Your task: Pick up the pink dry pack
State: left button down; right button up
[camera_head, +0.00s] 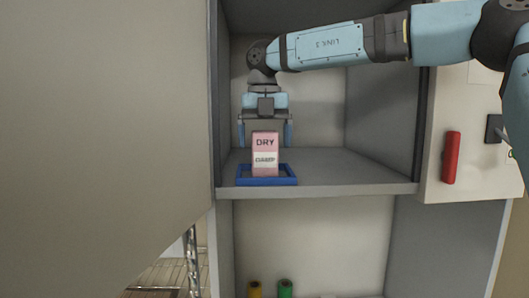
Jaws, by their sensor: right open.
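The pink dry pack (265,147) stands upright on the cabinet shelf, inside or on a blue tray (267,183) with a low rim. Its front reads "DRY" above a white label. My right gripper (265,136) comes down from above, its two blue fingers open on the left and right of the pack's top. The fingertips reach to about the upper part of the pack, with gaps visible on both sides. Whether the fingers are level with the pack in depth is hard to tell. My left gripper is not in view.
The grey shelf (353,170) is clear to the right of the tray. Cabinet side walls bound the compartment. A large beige panel (100,110) fills the left. A red handle (451,157) is at right. Yellow (254,290) and green (285,289) cylinders stand below.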

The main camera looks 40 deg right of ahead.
jog(key=c, duration=1.1)
jog(key=shift+s+d+r, duration=0.1)
jog(key=shift+d+r, duration=0.05)
